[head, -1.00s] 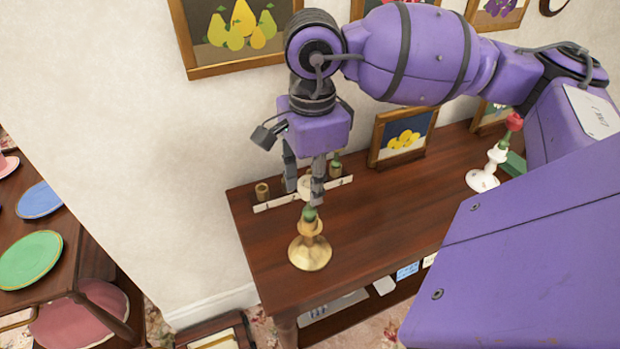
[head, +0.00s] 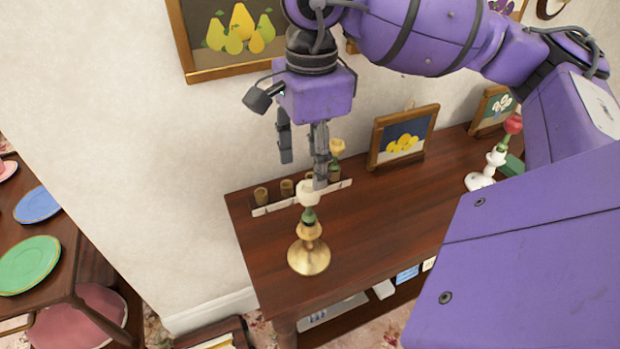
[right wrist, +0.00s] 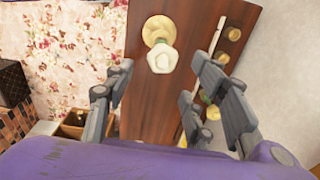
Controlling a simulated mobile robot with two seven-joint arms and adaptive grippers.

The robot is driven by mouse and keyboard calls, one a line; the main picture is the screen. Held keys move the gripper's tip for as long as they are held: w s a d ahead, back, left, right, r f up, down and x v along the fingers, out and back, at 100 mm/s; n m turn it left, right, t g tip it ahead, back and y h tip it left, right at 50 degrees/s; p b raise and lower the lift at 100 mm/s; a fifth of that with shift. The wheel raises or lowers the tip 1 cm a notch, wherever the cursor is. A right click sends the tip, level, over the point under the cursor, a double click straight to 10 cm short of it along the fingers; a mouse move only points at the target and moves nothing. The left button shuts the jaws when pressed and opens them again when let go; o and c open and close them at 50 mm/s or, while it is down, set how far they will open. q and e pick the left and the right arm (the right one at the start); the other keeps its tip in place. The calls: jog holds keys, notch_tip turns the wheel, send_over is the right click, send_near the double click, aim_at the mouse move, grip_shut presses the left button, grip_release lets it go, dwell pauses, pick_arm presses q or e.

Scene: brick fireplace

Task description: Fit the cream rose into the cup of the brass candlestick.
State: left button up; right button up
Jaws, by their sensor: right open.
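The brass candlestick (head: 309,256) stands upright near the left end of the dark wooden table. The cream rose (head: 307,194) stands upright on top of it, its green stem end at the candlestick's cup; how deep it sits is hard to tell. In the right wrist view the rose head (right wrist: 162,60) is seen from above, covering the cup, with the round brass base (right wrist: 155,27) behind. My right gripper (head: 303,172) is open, fingers pointing down, just above and around the level of the rose head, not gripping it. My left gripper is out of view.
Behind is a white rack (head: 300,197) with wooden cups and a pale yellow rose (head: 337,147). A lemon picture (head: 403,138) stands on the table. A white candlestick (head: 481,180) with a red rose (head: 513,123) is at right. The table's middle is clear.

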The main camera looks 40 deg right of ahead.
notch_tip(320, 180, up, 6)
jog(key=shift+f, duration=0.2)
dwell(0.6)
